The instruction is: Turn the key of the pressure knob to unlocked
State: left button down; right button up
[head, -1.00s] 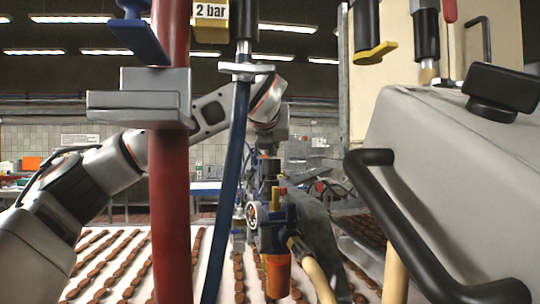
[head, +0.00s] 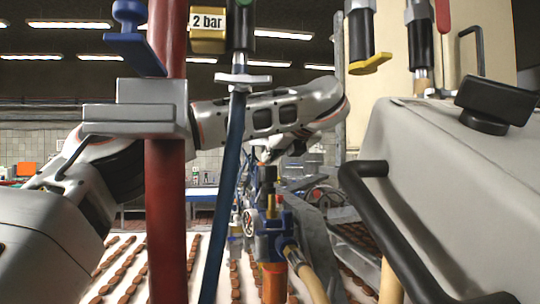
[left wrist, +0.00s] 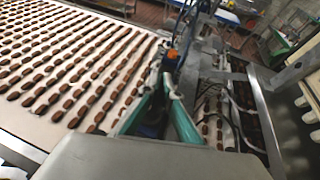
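The pressure knob (head: 267,174) is a black cap on top of a blue regulator (head: 272,236) with an orange bowl, in the middle of the head view. A small yellow part (head: 271,206), perhaps the key, stands at its front; whether it is locked cannot be read. My left arm reaches in from the left and bends down behind the regulator. In the head view its gripper is largely hidden. The left wrist view shows two teal fingers of the left gripper (left wrist: 166,92) with a gap between them and nothing clearly held. My right gripper is not in view.
A red pipe (head: 167,220) and a blue hose (head: 225,190) stand in front. A grey housing (head: 440,190) with a black handle (head: 390,235) fills the right. A pale hose (head: 307,275) leaves the regulator. A conveyor (left wrist: 50,120) carries rows of brown biscuits.

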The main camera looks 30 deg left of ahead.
pick_arm(q)
jog(key=c, duration=2.3)
grip_release()
